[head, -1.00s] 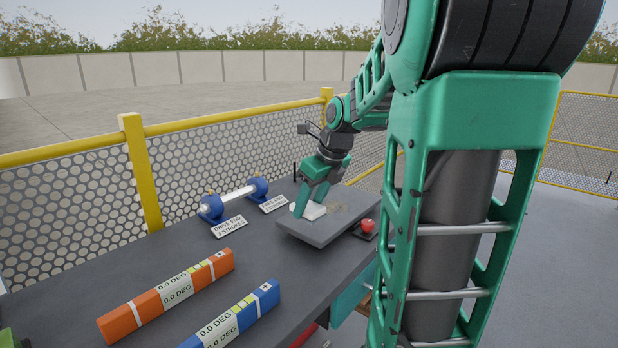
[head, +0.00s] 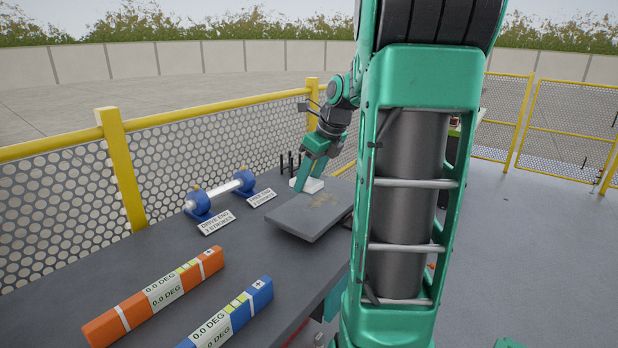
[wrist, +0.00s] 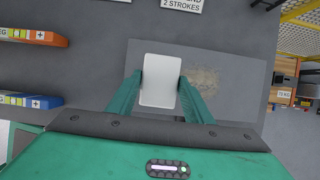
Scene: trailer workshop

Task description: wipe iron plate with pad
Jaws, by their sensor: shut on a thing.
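The iron plate (head: 300,219) is a flat grey slab on the workbench, with a tan stain (head: 324,200) on its top. My gripper (head: 299,186) is shut on the white pad (head: 312,185), at the plate's back left edge in the head view. In the wrist view the pad (wrist: 160,80) sits between my two green fingers (wrist: 158,92), over the left part of the plate (wrist: 235,62). The stain (wrist: 204,82) shows just right of the pad and the right finger. I cannot tell whether the pad touches the plate.
A blue-ended roller (head: 220,193) stands behind on the bench, with a drive end card (head: 216,222) and a free end card (head: 261,198). An orange level (head: 150,297) and a blue level (head: 230,318) lie at the front. Yellow-railed mesh fencing (head: 215,160) runs behind.

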